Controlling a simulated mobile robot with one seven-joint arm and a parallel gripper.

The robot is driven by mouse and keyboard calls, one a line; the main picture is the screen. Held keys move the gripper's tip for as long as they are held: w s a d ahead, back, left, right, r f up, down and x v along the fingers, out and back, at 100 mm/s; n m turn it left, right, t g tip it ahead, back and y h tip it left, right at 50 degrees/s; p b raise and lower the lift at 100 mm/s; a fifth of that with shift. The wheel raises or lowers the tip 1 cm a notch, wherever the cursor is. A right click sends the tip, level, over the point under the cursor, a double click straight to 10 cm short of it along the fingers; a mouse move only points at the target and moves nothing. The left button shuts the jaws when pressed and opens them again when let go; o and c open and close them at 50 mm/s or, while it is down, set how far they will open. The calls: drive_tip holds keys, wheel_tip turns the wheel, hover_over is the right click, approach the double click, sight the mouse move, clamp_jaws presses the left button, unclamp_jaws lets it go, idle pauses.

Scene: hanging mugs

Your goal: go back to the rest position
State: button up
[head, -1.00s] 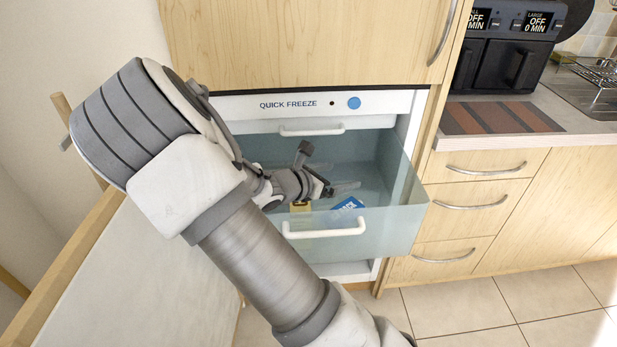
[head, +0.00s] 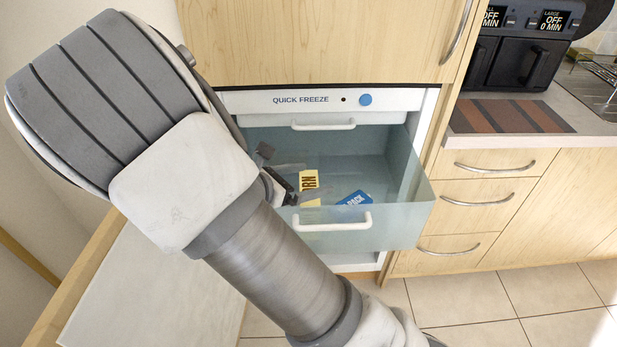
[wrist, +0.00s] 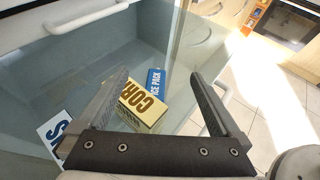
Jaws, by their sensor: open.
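My gripper (wrist: 158,76) is open, with nothing between its two dark fingers in the wrist view. It points over the open, see-through freezer drawer (head: 400,225). In the head view my arm hides most of the gripper, at the left side of the drawer. A yellow corn box (wrist: 146,104) lies in the drawer beyond and below the fingers; it also shows in the head view (head: 309,186). It looks apart from the fingers.
A blue ice pack (head: 354,199) lies right of the corn box. A partly hidden white and blue box (wrist: 58,130) is at the wrist view's lower left. Wooden cabinet drawers (head: 485,190) stand to the right. A pale panel with a wooden edge (head: 160,290) is at lower left.

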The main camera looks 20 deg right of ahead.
idle(0.3)
drive_tip(key=s+a+r+m+y+p, duration=0.1)
drive_tip(key=s+r+m+y+p, duration=0.3)
drive_tip(key=s+r+m, duration=0.5)
drive_tip(key=s+a+r+m+y+p, duration=0.2)
drive_tip(key=s+r+m+y+p, duration=0.3)
drive_tip(key=r+m, duration=0.8)
drive_tip(key=s+r+y, duration=0.3)
drive_tip(key=s, duration=0.2)
drive_tip(key=shift+s+a+r+t+y+p, duration=0.15)
drive_tip(key=shift+s+t+y+p, duration=0.05)
drive_tip(key=shift+t+y+p, duration=0.1)
